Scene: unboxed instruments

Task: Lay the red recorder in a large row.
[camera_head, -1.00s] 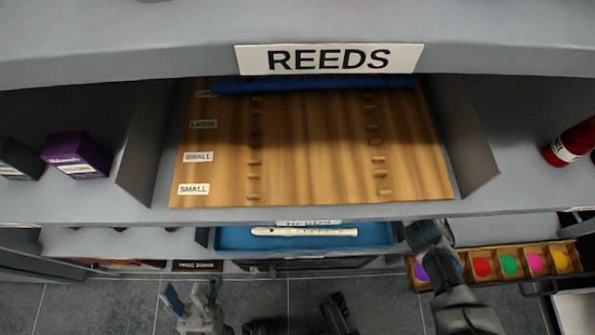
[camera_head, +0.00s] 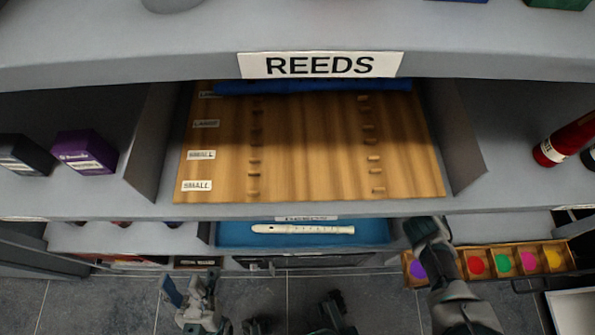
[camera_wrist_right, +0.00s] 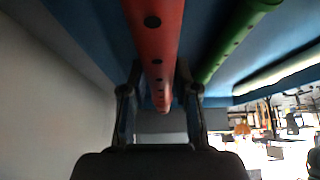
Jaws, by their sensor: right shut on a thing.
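The red recorder (camera_wrist_right: 155,45) shows in the right wrist view, running between the fingers of my right gripper (camera_wrist_right: 160,92), which is shut on it. In the head view my right gripper (camera_head: 427,232) is at the right end of the blue tray (camera_head: 230,238); the red recorder is hidden there. The wooden rack (camera_head: 310,150) has two rows labelled large above two labelled small. A blue recorder (camera_head: 310,87) lies in the top large row; the lower large row is empty. My left gripper (camera_head: 192,290) is open and empty, low at the left.
A white recorder (camera_head: 303,229) lies in the blue tray. A green recorder (camera_wrist_right: 235,35) is close beside the red one in the wrist view. Shelf walls flank the rack, and the REEDS board (camera_head: 320,65) overhangs it. A box of coloured items (camera_head: 503,262) is at the right.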

